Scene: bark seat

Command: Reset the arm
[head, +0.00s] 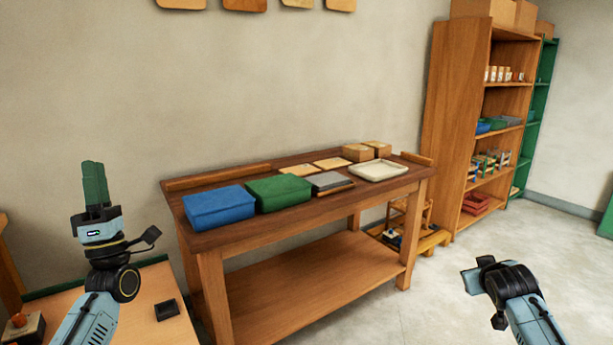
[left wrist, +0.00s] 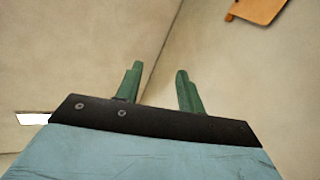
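My left arm rises from the lower left in the head view. Its left gripper (head: 95,184) points up beside the workbench, with green fingers. In the left wrist view the two green fingers (left wrist: 157,88) stand apart with nothing between them, and bare wall shows behind. My right arm (head: 510,285) comes in at the lower right over the floor. Its gripper fingers are not clearly visible there, so I cannot tell its state.
A wooden workbench (head: 300,270) holds a blue box (head: 219,208), a green box (head: 279,193), a pale tray (head: 378,171) and small cartons (head: 358,153). A lower table (head: 140,312) lies below my left arm. A shelf (head: 455,120) stands at right. Floor at right is clear.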

